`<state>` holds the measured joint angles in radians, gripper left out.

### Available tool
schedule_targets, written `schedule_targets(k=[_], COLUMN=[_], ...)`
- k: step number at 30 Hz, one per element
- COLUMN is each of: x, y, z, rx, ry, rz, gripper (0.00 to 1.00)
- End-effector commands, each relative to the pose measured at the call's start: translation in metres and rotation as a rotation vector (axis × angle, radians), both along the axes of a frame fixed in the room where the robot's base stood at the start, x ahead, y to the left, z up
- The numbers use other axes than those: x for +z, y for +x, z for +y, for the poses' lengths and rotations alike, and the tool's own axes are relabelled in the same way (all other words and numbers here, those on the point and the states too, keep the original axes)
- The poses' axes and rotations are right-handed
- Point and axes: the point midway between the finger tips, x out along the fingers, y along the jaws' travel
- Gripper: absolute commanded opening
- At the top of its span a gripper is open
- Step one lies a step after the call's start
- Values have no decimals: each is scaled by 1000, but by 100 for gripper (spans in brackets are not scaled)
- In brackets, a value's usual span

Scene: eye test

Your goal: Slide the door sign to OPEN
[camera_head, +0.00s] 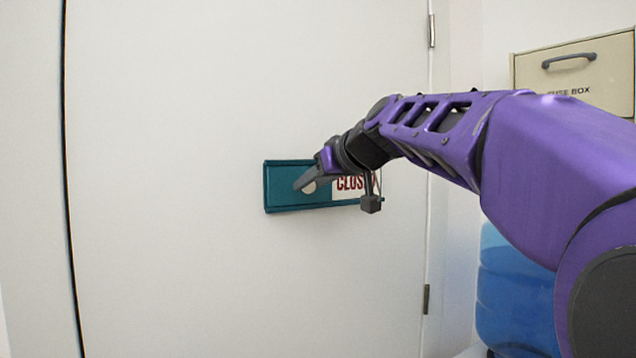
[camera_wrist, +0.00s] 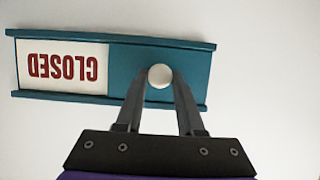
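The door sign is a teal frame (camera_head: 284,201) fixed on the white door in the head view. White lettering panel CLOSED (camera_head: 350,185) shows in its right part, partly hidden by my gripper. In the wrist view the sign (camera_wrist: 120,62) appears upside down, with the red word CLOSED (camera_wrist: 62,66) at left and a plain teal part at right. A round white knob (camera_wrist: 159,76) sits on the teal part. My gripper (camera_head: 304,181) is at the sign.
The flat white door (camera_head: 190,270) surrounds the sign, with hinges (camera_head: 432,31) at its right edge. A beige fuse box (camera_head: 570,72) is at upper right. A blue water bottle (camera_head: 515,285) stands at lower right, below my arm. The door surface left of the sign is clear.

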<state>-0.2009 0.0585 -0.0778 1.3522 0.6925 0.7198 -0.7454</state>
Motion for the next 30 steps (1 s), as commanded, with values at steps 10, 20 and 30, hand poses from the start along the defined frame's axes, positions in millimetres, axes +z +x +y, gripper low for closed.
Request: schedule_targets(k=[10,20,30], x=[0,0,0], y=[0,0,0], z=[0,0,0], rx=[0,0,0], ry=[0,1,1], rz=[0,-1,-1], gripper=[0,0,0])
